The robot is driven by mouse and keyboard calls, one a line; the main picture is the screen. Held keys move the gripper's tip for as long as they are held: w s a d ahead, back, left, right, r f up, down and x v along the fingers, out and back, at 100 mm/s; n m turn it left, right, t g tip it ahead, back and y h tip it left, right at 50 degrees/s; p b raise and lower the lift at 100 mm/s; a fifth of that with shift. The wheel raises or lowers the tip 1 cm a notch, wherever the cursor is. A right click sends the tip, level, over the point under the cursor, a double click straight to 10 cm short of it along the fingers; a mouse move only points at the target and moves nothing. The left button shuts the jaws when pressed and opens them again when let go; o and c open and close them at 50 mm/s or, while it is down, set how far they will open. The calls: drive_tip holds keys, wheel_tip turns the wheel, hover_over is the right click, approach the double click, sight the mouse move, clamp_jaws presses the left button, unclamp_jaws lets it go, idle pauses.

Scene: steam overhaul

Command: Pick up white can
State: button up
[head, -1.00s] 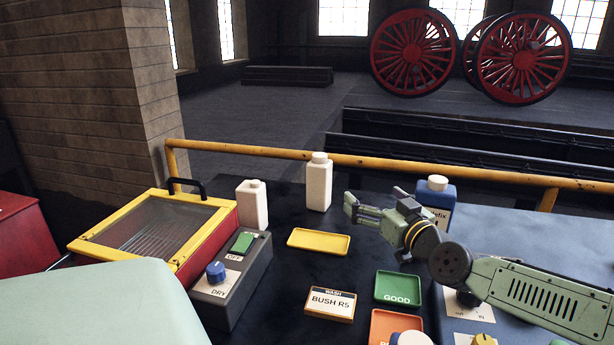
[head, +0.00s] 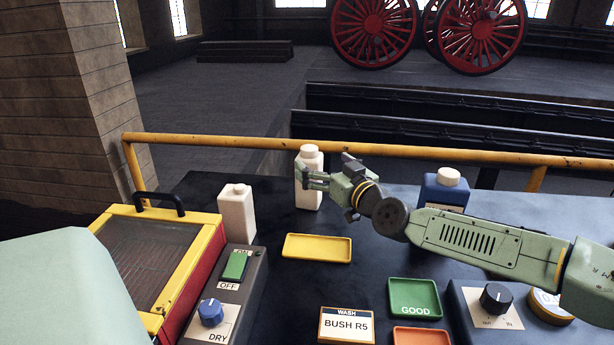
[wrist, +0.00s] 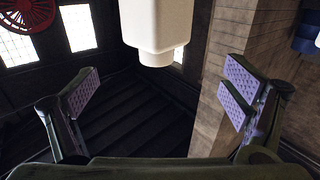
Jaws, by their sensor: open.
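Two white bottle-shaped containers with caps stand upright on the dark bench in the head view. The taller one (head: 307,192) is at the back, near the yellow rail. The other (head: 237,217) stands left of it, beside the dryer box. My gripper (head: 322,174) is at the right side of the back white can, with a finger overlapping it in the picture; I cannot tell if it touches. In the wrist view a white can (wrist: 158,25) appears inverted, beyond the fingertips and between them. The fingers (wrist: 160,92) are spread apart with nothing between them.
A yellow tray (head: 317,248) and a green GOOD tray (head: 415,297) lie in front. A blue bottle with a white cap (head: 446,188) stands behind my arm. A yellow rail (head: 240,144) runs behind the cans. The red-and-yellow dryer box (head: 195,255) is at left.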

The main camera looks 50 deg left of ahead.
sight(314, 154)
drive_tip(key=p+x, duration=0.2)
drive_tip(key=x, duration=0.5)
drive_tip(key=shift+w+a, duration=0.2)
drive_tip(key=shift+w, duration=0.05)
drive_tip(key=shift+c, duration=0.4)
clamp_jaws()
idle(0.7)
drive_tip(key=shift+r, duration=0.1)
